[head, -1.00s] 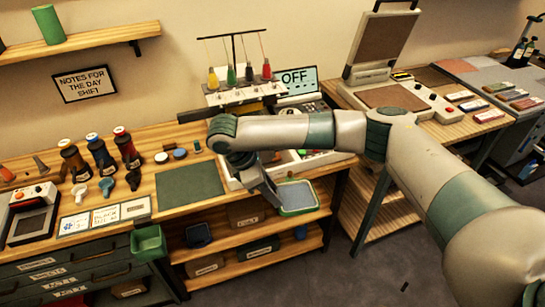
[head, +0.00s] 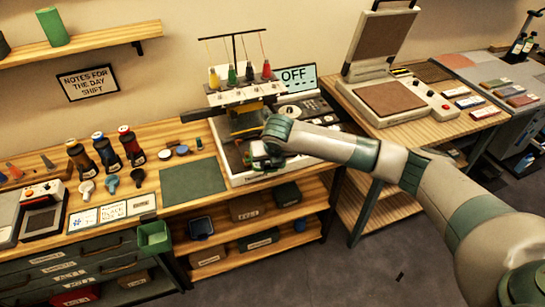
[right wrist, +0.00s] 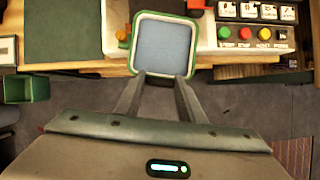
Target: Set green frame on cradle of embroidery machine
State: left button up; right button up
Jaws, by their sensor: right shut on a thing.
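The green frame (right wrist: 165,69) is a rounded square with a green rim and blue-grey fabric. In the right wrist view my right gripper (right wrist: 160,78) is shut on its near edge. In the head view my right gripper (head: 262,157) is at the front of the embroidery machine (head: 238,97), below its needle heads, and the frame is mostly hidden there. The machine has a white head, several coloured thread cones and a screen (head: 297,77) reading OFF. The cradle is not clearly visible, and I cannot tell whether the frame touches it. My left gripper is not in view.
A dark green mat (head: 192,182) lies left of the machine. Several thread bottles (head: 104,152) stand farther left. A green bin (head: 153,237) hangs at the table front. A heat press (head: 388,97) stands on the right table. Coloured buttons (right wrist: 245,33) lie right of the frame.

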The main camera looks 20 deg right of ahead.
jog(key=shift+w+d+n+y, duration=0.4)
jog(key=shift+w+n+y, duration=0.15)
jog(key=shift+n, duration=0.45)
jog(key=shift+f, duration=0.15)
jog(key=w+f+b, duration=0.1)
jog(key=b, duration=0.1)
jog(key=w+b, duration=0.2)
jog(key=shift+f, duration=0.35)
jog(key=shift+w+a+f+b, duration=0.1)
jog(key=shift+w+f+b, duration=0.15)
jog(key=shift+w+b, duration=0.55)
jog(key=shift+w+f+b, duration=0.25)
jog(key=shift+w+b, duration=0.4)
jog(key=shift+b, duration=0.25)
jog(key=shift+r+p, duration=0.2)
jog(key=shift+p, duration=0.15)
jog(key=shift+w, duration=0.1)
jog(key=shift+p, duration=0.5)
jog(key=shift+w+f, duration=0.1)
jog(key=shift+w, duration=0.1)
